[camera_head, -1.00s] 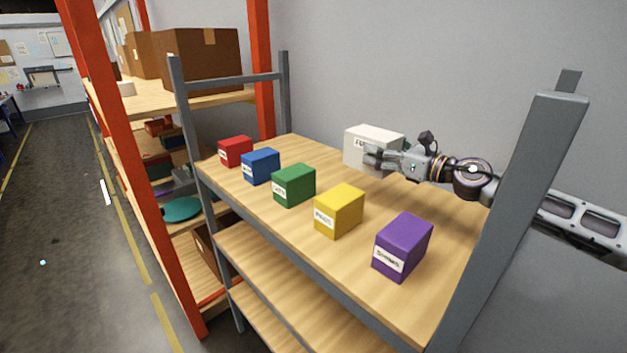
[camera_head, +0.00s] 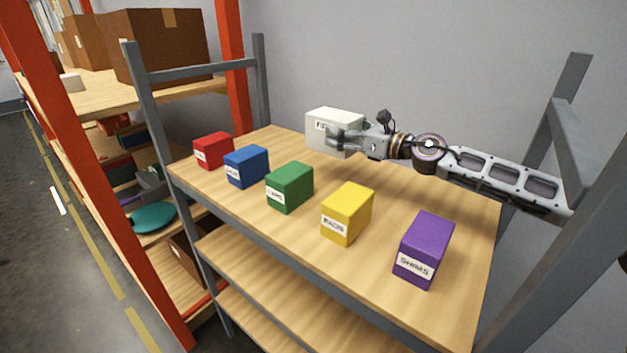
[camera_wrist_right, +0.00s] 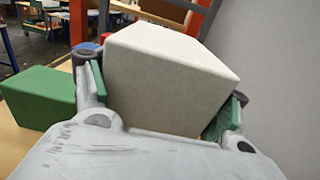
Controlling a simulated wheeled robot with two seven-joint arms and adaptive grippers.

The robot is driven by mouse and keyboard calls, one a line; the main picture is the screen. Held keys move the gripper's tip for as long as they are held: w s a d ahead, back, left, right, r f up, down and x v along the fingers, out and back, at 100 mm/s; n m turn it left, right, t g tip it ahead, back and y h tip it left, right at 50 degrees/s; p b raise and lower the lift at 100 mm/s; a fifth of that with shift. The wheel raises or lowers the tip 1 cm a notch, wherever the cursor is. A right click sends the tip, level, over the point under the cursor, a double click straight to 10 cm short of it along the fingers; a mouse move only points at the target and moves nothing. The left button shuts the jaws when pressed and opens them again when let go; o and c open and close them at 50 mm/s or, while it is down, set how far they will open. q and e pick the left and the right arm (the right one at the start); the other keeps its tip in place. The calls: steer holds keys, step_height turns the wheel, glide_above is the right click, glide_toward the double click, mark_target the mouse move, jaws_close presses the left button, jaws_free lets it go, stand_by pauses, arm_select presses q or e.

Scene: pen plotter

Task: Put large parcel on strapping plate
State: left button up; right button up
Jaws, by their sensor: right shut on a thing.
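A white box (camera_head: 335,117) with a label sits between the fingers of my right gripper (camera_head: 343,140), near the back wall over the wooden shelf. In the right wrist view the white box (camera_wrist_right: 165,75) fills the middle, with a green-padded finger on each side of it. My right gripper is shut on it. I cannot tell whether its underside touches the shelf. No strapping plate can be made out, and I cannot tell whether the white box is the large parcel. My left gripper is out of view.
Red (camera_head: 213,150), blue (camera_head: 246,166), green (camera_head: 289,187), yellow (camera_head: 347,212) and purple (camera_head: 424,248) labelled boxes stand along the front of the wooden shelf (camera_head: 400,200). Grey posts frame it. Brown cartons (camera_head: 165,45) and a teal round item (camera_head: 154,217) are on the left rack.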

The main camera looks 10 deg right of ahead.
steer(key=shift+s+d+r, duration=0.1)
steer(key=b, duration=0.3)
glide_above(340, 183)
steer(key=shift+f, duration=2.95)
steer(key=shift+f+b, duration=1.3)
steer(key=shift+f, duration=0.8)
steer(key=shift+f, duration=0.15)
steer(key=o, duration=1.3)
steer(key=shift+r, duration=0.2)
